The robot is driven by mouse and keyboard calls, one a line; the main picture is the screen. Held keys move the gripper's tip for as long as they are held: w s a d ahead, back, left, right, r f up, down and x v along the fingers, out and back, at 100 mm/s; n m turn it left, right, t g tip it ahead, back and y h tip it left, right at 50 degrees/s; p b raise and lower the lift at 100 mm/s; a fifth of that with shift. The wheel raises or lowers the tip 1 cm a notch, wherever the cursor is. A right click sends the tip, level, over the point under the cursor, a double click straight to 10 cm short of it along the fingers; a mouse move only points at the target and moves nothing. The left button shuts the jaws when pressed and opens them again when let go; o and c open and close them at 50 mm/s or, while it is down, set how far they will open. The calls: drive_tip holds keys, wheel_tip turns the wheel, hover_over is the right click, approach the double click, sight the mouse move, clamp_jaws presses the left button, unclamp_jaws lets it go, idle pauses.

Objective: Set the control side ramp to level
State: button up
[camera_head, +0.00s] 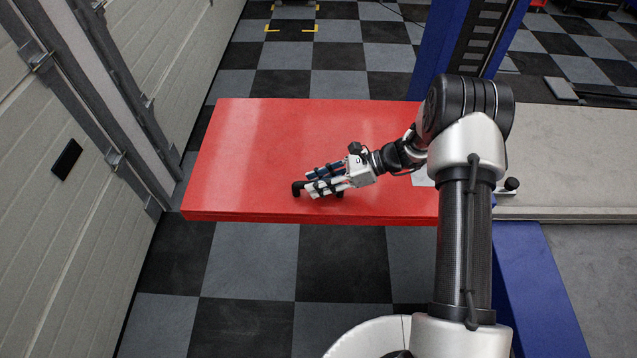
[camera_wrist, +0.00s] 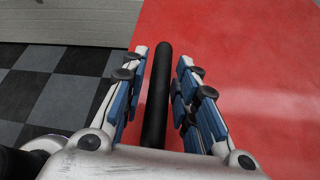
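The red ramp (camera_head: 250,140) is a broad flat plate at the middle of the head view. It looks roughly flat, but I cannot tell its exact tilt. A black bar handle (camera_head: 297,188) is on the ramp near its front edge. My gripper (camera_head: 308,184) reaches over the ramp from the right and partly hides the handle. In the wrist view the handle (camera_wrist: 157,95) runs between the two fingers of my gripper (camera_wrist: 163,75). The fingers are spread, with gaps on both sides of the bar. The red ramp (camera_wrist: 250,60) fills the right of that view.
A blue post (camera_head: 437,45) stands behind the ramp's right end. A grey platform (camera_head: 570,150) with a black knob (camera_head: 511,185) lies to the right. A panelled door (camera_head: 60,210) stands at the left. Checkered floor (camera_head: 250,260) is clear in front.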

drive_tip(key=shift+o, duration=0.8)
drive_tip(key=shift+a+f, duration=0.1)
drive_tip(key=shift+f, duration=0.05)
drive_tip(key=v, duration=1.2)
